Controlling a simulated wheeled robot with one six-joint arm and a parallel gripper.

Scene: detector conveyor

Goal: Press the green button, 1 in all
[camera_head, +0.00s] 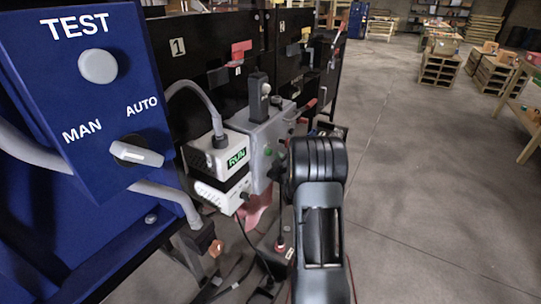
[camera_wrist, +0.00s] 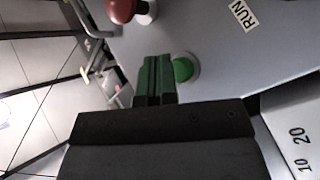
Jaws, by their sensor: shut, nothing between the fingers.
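The green button (camera_wrist: 183,69) is a round cap in a pale ring on a grey panel. In the wrist view it is just right of my gripper's fingertips (camera_wrist: 155,60), partly beside the right finger. The fingers are shut with nothing between them, and they look dark green. I cannot tell whether they touch the panel or button. In the head view the green button (camera_head: 267,151) is small on the grey control box (camera_head: 258,133). My gripper (camera_head: 279,162) is close to its right side, mostly behind my arm.
A red button (camera_wrist: 124,9) and a RUN label (camera_wrist: 243,14) are on the same panel. Open floor (camera_head: 420,180) is at right.

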